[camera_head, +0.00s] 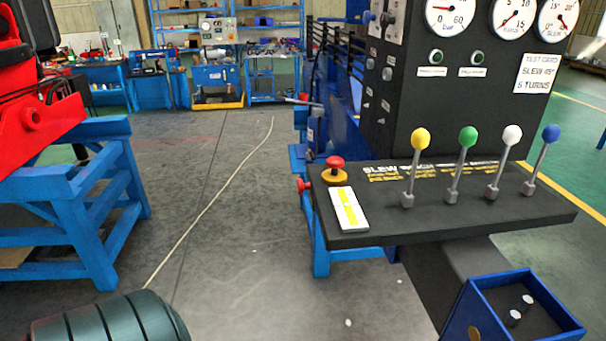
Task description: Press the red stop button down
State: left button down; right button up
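The red stop button (334,162) is a mushroom-shaped knob on a round yellow-orange base. It sits upright at the back left corner of the black control console (440,228). From this view I cannot tell how far its cap is raised. Another red knob (304,186) sticks out from the console's left side. Neither of my grippers is in view, and nothing touches the button.
A white-and-yellow label plate (348,210) lies in front of the button. Levers with yellow (421,139), green, white and blue knobs stand to its right, below a gauge panel (440,90). A blue tray (460,312) is lower right. Floor left of the console is open.

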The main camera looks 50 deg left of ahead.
aim_at(335, 162)
jog(key=u, duration=1.3)
jog(key=i+j+z, duration=0.25)
jog(key=z, duration=0.25)
jog(key=i+j+z, duration=0.3)
jog(key=z, duration=0.15)
jog(key=i+j+z, duration=0.15)
jog(key=j+z, duration=0.35)
